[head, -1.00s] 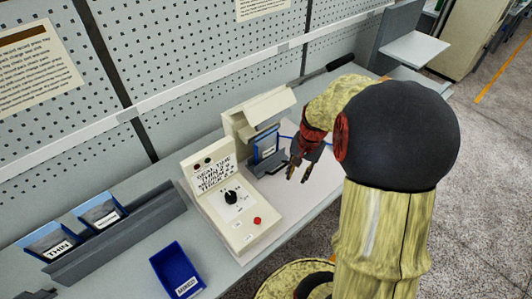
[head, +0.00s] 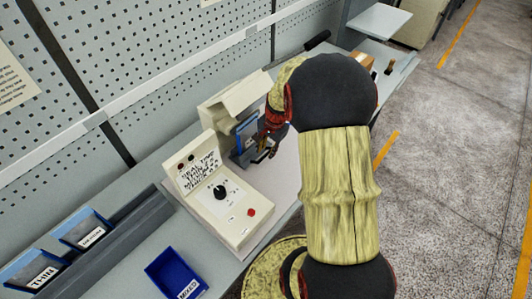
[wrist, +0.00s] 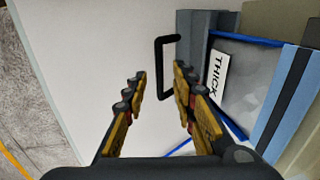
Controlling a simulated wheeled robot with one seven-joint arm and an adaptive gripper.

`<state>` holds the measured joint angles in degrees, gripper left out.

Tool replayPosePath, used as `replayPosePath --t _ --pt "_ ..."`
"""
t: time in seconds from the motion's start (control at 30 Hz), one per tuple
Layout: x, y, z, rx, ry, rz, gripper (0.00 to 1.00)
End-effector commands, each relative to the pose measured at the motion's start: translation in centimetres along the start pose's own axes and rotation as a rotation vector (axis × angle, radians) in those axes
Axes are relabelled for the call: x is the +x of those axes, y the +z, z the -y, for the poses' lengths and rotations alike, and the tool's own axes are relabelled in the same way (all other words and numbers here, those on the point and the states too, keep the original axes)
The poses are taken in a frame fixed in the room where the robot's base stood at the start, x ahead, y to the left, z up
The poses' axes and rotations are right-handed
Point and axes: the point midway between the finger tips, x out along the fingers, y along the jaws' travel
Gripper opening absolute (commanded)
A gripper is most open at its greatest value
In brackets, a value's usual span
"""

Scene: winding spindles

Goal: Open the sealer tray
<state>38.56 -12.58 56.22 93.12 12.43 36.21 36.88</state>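The cream sealer (head: 228,102) stands on the bench, with a dark grey tray (head: 238,160) low at its front. A blue-edged pouch labelled THICK (wrist: 245,75) stands at the tray. In the wrist view the grey tray front (wrist: 193,35) carries a black bar handle (wrist: 161,68). My gripper (wrist: 160,78) is open, its two fingers on either side of the handle in the picture. I cannot tell whether either finger touches it. In the head view my gripper (head: 266,148) is right beside the tray, partly hidden by my arm.
A cream control box (head: 220,195) with a black knob and red button stands left of the sealer. A perforated wall runs behind the bench.

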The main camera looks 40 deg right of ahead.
Motion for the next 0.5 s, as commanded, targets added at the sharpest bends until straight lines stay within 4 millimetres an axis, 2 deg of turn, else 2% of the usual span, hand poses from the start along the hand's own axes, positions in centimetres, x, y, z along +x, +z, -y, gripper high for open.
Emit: replayPosePath --t 0.03,0.2,0.5 --pt "0.8 0.0 0.0 0.0 0.0 0.0 0.27" --pt "1.9 0.0 0.1 0.0 -0.001 -0.001 0.27" --pt "2.0 -0.1 0.1 0.0 -0.002 -0.001 0.27"
